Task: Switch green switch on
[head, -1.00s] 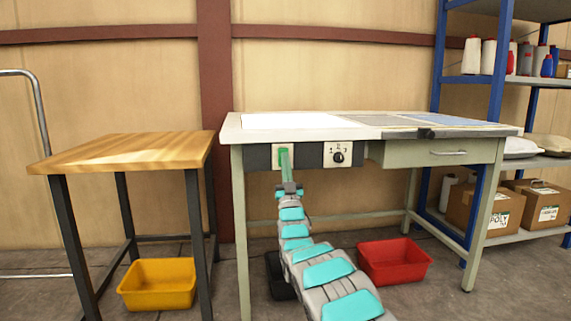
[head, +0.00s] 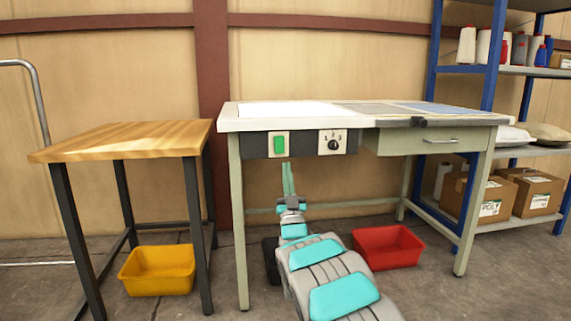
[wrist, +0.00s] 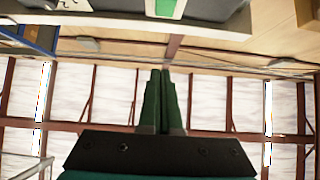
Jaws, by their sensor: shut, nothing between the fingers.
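The green switch (head: 279,145) sits on a pale plate on the dark front panel of the white-topped worktable (head: 235,125). In the head view it shows uncovered; I cannot tell which way its rocker is set. In the wrist view the green switch (wrist: 165,8) is cut off at the top edge. My gripper (head: 287,165) is below the switch and apart from it in the head view, with its green fingers pointing up. The wrist view shows the fingers of my gripper (wrist: 160,75) side by side, shut and empty.
A rotary knob (head: 333,145) on a second plate is right of the switch. A drawer (head: 425,140) is farther right. A wooden table (head: 125,142) stands left, a yellow bin (head: 157,272) beneath it. A red bin (head: 388,248) is on the floor. Blue-framed shelves (head: 490,70) stand right.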

